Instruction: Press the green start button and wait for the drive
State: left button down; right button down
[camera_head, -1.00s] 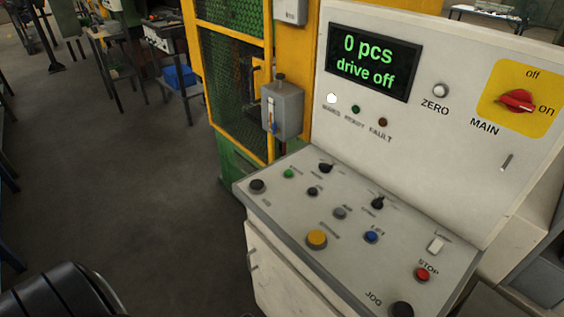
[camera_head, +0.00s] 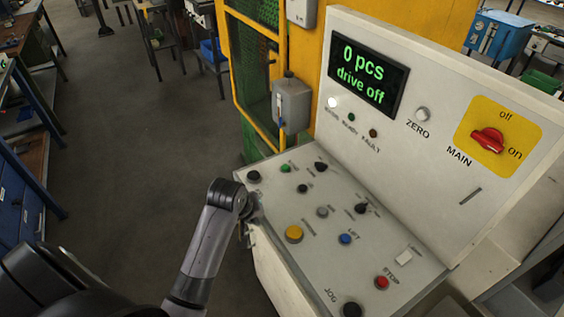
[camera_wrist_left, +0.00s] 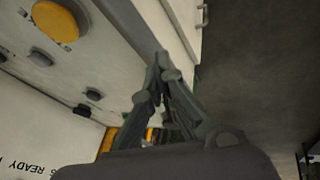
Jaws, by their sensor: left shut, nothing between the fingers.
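The green button (camera_head: 285,168) is a small round cap near the far left of the sloping control panel (camera_head: 330,240). The display (camera_head: 366,68) reads "0 pcs" and "drive off". My left gripper (camera_head: 252,212) is at the panel's left edge, nearer to me than the green button and apart from it. In the left wrist view its fingers (camera_wrist_left: 160,75) are together with nothing between them, beside the panel edge. The green button cannot be made out in that view. My right gripper is not in view.
A black button (camera_head: 254,177) sits left of the green one. The red main switch (camera_head: 488,140) is on the upright panel. A grey box (camera_head: 291,103) hangs behind. Floor to the left is open.

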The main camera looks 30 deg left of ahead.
pick_arm(q)
jog(key=w+a+r+n, duration=0.1)
jog(key=w+n, duration=0.1)
jog(key=w, duration=0.2)
jog(key=w+a+r+n+t+h, duration=0.1)
jog(key=w+n, duration=0.2)
jog(key=w, duration=0.1)
jog(key=w+a+r+n, duration=0.2)
jog(key=w, duration=0.3)
jog(key=shift+t+h, duration=0.3)
jog(key=shift+h, duration=0.1)
jog(key=w+d+r+n+t+h, duration=0.1)
jog(key=w+r+n+h, duration=0.1)
jog(key=w+r+n, duration=0.4)
jog(key=w, duration=0.3)
jog(key=shift+w+d+r+t, duration=0.25)
jog(key=shift+w+r+t, duration=0.05)
jog(key=shift+w+t, duration=0.1)
jog(key=shift+s, duration=0.1)
jog(key=b, duration=0.8)
send_over(286, 168)
notch_tip(286, 168, down, 7)
jog(key=shift+d+r, duration=0.1)
jog(key=shift+f, duration=1)
jog(key=shift+f+p, duration=0.2)
jog(key=shift+p, duration=0.15)
